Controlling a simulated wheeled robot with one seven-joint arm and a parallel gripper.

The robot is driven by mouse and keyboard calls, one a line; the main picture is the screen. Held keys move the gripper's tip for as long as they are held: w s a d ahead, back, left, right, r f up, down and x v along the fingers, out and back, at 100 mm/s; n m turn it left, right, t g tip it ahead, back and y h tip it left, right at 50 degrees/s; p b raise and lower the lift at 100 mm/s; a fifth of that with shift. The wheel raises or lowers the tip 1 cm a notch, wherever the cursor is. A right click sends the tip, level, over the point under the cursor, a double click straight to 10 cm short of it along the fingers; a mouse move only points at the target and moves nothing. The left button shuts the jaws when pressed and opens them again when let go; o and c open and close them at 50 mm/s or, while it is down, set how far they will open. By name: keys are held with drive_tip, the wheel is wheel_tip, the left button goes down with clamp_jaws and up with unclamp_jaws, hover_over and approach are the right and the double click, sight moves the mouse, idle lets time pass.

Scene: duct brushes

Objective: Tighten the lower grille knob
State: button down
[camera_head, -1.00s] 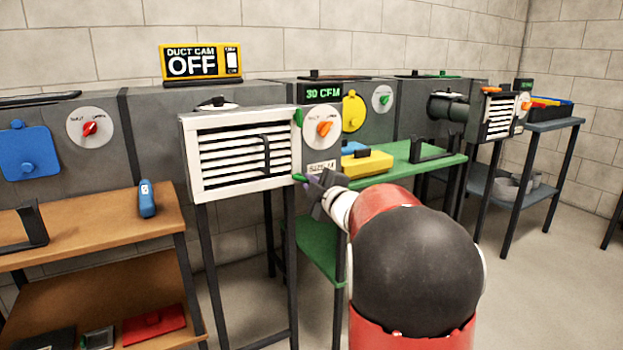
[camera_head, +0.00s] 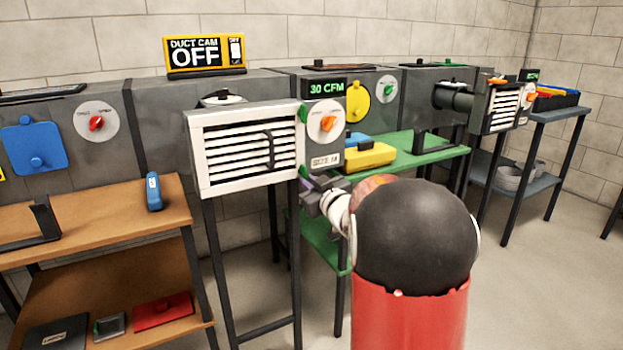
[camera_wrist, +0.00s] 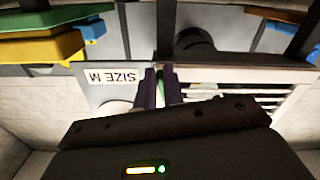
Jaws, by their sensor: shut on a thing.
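The white slatted grille (camera_head: 244,106) covers the end of the grey duct and looks closed. Its lower green knob (camera_head: 303,171) is at the lower right corner, partly covered by my fingers. The upper green knob (camera_head: 303,113) is at the upper right corner. My gripper (camera_head: 308,184) is at the lower corner, shut on the lower knob. In the wrist view the picture is upside down; the purple-padded fingers (camera_wrist: 160,87) are close together beside the grille slats (camera_wrist: 235,91) and the SIZE M label (camera_wrist: 113,76).
A yellow box (camera_head: 368,156) sits on the green table (camera_head: 405,150) just right of my gripper. An orange dial (camera_head: 328,123) is on the duct side above it. The wooden bench (camera_head: 110,215) with a blue device (camera_head: 153,191) is at left. Open floor lies at right.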

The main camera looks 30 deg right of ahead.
drive_tip(key=shift+a+m+p, duration=0.15)
drive_tip(key=shift+m+p, duration=0.15)
drive_tip(key=shift+m, duration=0.7)
drive_tip(key=shift+f, duration=0.1)
drive_tip(key=c, duration=1.5)
unclamp_jaws()
drive_tip(key=s, duration=0.8)
drive_tip(key=shift+b, duration=0.3)
drive_tip(key=shift+w, duration=0.1)
